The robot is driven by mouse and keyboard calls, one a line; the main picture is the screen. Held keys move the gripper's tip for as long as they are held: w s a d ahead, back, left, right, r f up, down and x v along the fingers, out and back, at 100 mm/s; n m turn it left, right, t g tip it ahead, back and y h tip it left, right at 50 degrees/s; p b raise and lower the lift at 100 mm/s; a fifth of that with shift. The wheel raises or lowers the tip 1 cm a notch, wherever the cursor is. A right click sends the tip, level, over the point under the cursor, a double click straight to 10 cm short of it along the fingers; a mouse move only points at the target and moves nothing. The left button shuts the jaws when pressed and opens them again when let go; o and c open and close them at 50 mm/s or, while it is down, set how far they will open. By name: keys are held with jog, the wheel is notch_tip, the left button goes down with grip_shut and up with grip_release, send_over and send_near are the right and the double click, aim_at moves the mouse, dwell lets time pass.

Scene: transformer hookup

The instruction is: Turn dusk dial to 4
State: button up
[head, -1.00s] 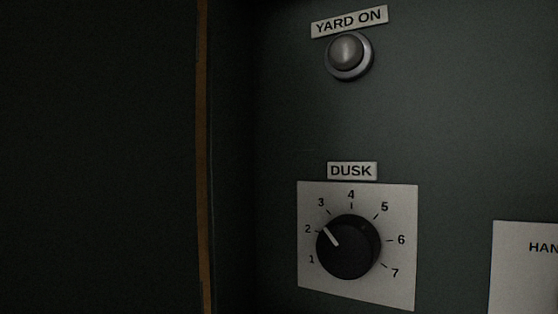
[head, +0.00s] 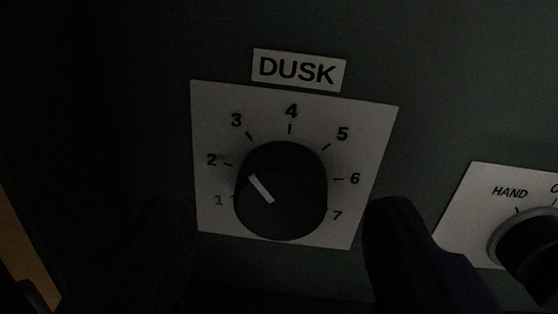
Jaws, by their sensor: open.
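The dusk dial (head: 290,205) is a round black knob on a pale square plate (head: 365,125) numbered 1 to 7, under a DUSK label (head: 299,70). Its white pointer line (head: 260,188) aims up and left, between 2 and 3; the 4 (head: 291,111) is at the top. My gripper (head: 280,225) is open, with one dark finger at the lower left and one at the lower right. The fingers are on either side of the knob, and no contact shows. The left finger is very dim against the panel.
A second plate (head: 462,215) marked HAND, with a dark round knob (head: 535,245), is at the right edge, close to my right finger. An orange-brown strip (head: 18,245) is at the lower left. The dark green panel is bare above the label.

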jog(key=shift+w, duration=0.65)
jog(key=shift+r, duration=0.1)
jog(key=shift+c, duration=0.2)
jog(key=c, duration=1)
jog(key=m+b, duration=0.2)
jog(key=shift+f+m, duration=0.2)
jog(key=shift+m, duration=0.1)
jog(key=shift+m+b, duration=1.55)
jog(key=shift+m, duration=0.25)
jog(key=shift+r, duration=0.1)
